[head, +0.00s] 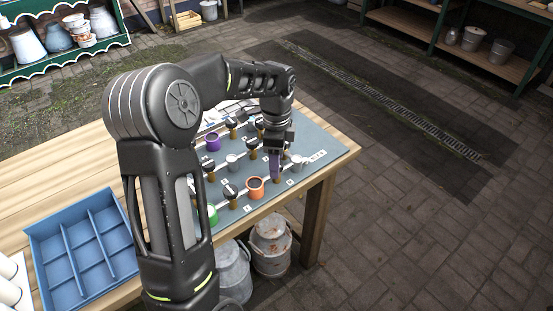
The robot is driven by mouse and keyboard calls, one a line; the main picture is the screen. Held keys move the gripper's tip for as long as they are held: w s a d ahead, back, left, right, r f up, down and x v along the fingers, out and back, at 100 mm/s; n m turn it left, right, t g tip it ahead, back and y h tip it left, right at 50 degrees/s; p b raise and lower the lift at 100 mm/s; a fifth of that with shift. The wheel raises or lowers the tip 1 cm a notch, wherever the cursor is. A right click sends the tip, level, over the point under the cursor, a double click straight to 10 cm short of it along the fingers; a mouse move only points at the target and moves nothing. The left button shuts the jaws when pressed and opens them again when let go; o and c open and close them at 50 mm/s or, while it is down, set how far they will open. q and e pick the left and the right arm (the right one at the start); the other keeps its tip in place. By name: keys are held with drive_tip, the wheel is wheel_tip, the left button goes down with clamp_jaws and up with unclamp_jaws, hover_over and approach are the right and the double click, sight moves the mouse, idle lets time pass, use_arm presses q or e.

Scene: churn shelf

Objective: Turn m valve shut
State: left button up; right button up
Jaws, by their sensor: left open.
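A grey board (327,149) with several small valves and white lines lies on the wooden table. The valves have dark handles on brass-coloured stems, and one (231,191) stands near the front. The board's letters are too small to read, so I cannot tell which valve is m. My left gripper (275,172) points down over the right part of the board, close to a purple piece between its fingers or just behind them. It is open. Whether it touches a valve is hidden by the fingers. My right gripper is not in view.
An orange cup (255,188), a purple cup (212,142) and a green-and-white cup (212,213) stand on the board. A blue divided tray (83,250) sits at the table's left. Metal milk cans (271,246) stand on the floor below. Paving right of the table is clear.

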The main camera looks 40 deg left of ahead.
use_arm(q)
wheel_tip(320, 180, up, 8)
drive_tip(key=shift+f+b, duration=0.1)
drive_tip(key=shift+b, duration=0.35)
idle(0.6)
